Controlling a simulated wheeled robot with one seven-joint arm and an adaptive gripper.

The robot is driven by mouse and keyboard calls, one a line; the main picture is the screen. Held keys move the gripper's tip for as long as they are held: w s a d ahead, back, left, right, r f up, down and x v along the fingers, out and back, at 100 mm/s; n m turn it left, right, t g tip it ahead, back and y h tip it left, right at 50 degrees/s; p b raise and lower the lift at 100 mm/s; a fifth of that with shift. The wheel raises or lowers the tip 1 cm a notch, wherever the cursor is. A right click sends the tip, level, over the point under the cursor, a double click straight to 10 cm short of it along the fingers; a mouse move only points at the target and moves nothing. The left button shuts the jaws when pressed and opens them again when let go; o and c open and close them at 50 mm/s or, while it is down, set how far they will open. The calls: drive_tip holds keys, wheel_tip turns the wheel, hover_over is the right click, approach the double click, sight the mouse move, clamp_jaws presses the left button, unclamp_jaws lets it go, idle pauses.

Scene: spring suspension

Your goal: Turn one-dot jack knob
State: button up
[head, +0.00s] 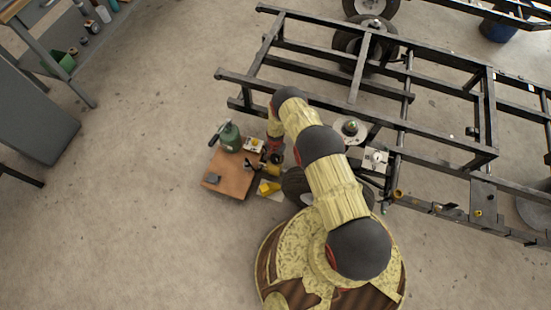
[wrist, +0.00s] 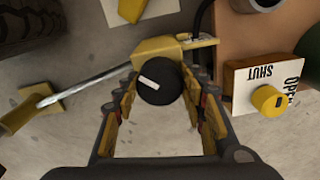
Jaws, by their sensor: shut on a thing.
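A round black knob (wrist: 158,87) with a white bar mark sits at the front of a yellow jack body (wrist: 160,50) in the wrist view. I cannot make out any dots on it. My gripper (wrist: 165,92) is shut on this knob, with one finger on its left side and one on its right. A metal rod (wrist: 90,82) runs from the jack body to a yellow block (wrist: 32,108) at the left. In the head view my gripper (head: 262,164) is beside the wooden board, and the knob cannot be told apart there.
A white box (wrist: 266,85) marked SHUT and OPEN, with a yellow knob (wrist: 270,100), is right of my gripper. A green can (head: 230,137) stands on the brown board (head: 235,182). A black frame (head: 355,80) fills the upper right. Floor is free at the lower left.

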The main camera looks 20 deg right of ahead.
drive_tip(key=n, duration=1.3)
drive_tip(key=shift+n, duration=0.3)
drive_tip(key=n, duration=0.3)
drive_tip(key=shift+w+n, duration=0.1)
drive_tip(key=shift+n, duration=0.2)
drive_tip(key=n, duration=0.3)
drive_tip(key=shift+n, duration=0.3)
drive_tip(key=n, duration=0.6)
drive_tip(key=shift+n, duration=0.4)
drive_tip(key=o, duration=1.2)
drive_tip(key=shift+c, duration=0.2)
